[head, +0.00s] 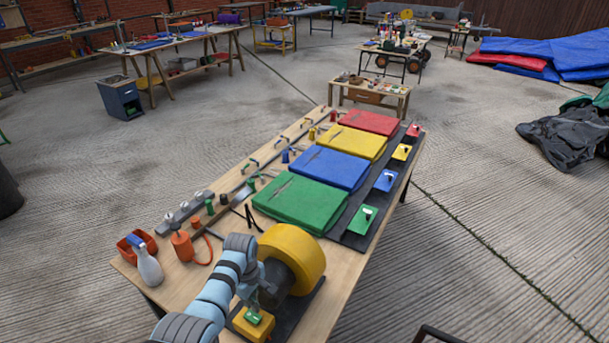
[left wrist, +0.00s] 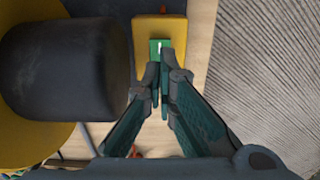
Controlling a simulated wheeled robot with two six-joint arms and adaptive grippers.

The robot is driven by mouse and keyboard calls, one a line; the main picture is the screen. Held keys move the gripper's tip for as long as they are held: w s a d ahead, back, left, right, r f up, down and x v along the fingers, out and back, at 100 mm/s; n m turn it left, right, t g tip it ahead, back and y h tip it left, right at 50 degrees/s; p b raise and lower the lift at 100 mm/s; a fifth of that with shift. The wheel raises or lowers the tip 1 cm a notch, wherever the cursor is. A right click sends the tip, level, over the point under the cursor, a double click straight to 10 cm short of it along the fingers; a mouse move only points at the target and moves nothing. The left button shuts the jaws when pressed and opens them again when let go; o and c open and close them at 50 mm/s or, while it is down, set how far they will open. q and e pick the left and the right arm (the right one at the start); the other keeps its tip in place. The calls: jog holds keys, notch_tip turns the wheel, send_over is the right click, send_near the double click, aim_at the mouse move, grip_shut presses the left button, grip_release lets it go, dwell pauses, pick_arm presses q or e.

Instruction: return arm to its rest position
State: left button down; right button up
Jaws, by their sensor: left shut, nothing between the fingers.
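My left gripper (head: 263,303) is at the near end of the wooden workbench (head: 147,263), beside the yellow drum-shaped blower (head: 303,247). In the left wrist view its two fingers (left wrist: 160,85) are together with nothing between them. They point at a green switch (left wrist: 155,45) on a yellow box (left wrist: 150,28). The box also shows in the head view (head: 242,327). I cannot tell whether the fingertips touch the switch. The blower's dark hub (left wrist: 65,70) is close to the left of the fingers. My right gripper is out of view.
A spray bottle (head: 148,265), a red tray (head: 137,242) and an orange pump (head: 181,245) stand left of my left arm. Green (head: 300,203), blue (head: 330,167), yellow and red folded pads lie further along. Concrete floor is open right of the bench.

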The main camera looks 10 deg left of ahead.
pick_arm(q)
jog(key=s+a+m+t+y, duration=0.1)
jog(key=s+a+m+t, duration=0.15)
jog(key=s+m, duration=1.15)
jog(key=s+d+r+m+t, duration=0.1)
jog(key=s+r, duration=0.5)
jog(key=s, duration=0.7)
notch_tip(320, 180, down, 18)
jog(key=s+a+g, duration=0.1)
jog(key=a, duration=0.1)
jog(key=s+f+g, duration=0.1)
jog(key=s+f, duration=1.2)
jog(key=s, duration=0.1)
jog(key=shift+s+f, duration=0.2)
jog(key=shift+s, duration=0.1)
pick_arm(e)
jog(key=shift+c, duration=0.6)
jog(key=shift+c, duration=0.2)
